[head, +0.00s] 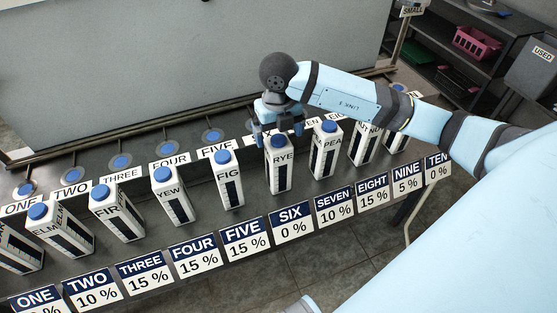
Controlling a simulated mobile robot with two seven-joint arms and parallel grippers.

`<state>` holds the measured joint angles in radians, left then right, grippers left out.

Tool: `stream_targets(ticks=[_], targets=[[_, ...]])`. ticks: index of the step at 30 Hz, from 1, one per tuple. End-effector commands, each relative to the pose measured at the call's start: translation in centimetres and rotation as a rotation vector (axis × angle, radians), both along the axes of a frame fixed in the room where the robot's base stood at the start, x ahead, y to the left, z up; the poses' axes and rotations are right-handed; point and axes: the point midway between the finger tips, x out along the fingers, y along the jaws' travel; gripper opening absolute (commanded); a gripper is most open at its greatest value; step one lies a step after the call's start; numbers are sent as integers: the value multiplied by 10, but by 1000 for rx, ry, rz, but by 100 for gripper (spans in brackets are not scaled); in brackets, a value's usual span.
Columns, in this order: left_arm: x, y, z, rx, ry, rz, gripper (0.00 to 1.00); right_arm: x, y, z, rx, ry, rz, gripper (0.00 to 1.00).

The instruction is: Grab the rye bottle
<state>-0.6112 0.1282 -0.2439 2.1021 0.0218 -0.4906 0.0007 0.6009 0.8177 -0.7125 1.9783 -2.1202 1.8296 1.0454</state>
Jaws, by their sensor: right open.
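The rye bottle (281,168) is a white upright carton-like bottle with a blue cap and a dark strip, labelled RYE. It stands on the metal bench behind the SIX 0 % card (291,224). My right gripper (278,133) is open and pointed down over the rye bottle's top, with its fingers near the cap. I cannot tell whether the fingers touch the bottle. My left gripper is not in view.
The fig bottle (229,182) stands to the left and the pea bottle (325,152) close to the right. More bottles line the bench (150,264) both ways. Number cards edge the front. A grey tank wall (150,70) rises behind.

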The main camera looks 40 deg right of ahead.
Motion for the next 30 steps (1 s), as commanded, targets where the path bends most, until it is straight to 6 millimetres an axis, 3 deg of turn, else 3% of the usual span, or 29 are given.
stream_targets(ticks=[6,14,22,23,30], targets=[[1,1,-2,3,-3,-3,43,-1,0,-34,0,2,0,94],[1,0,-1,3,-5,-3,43,-1,0,-38,1,0,1,94],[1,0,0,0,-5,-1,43,-1,0,-38,0,0,1,32],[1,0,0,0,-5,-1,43,-1,0,-38,1,0,1,27],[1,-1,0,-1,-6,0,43,-1,0,-37,1,-1,1,27]])
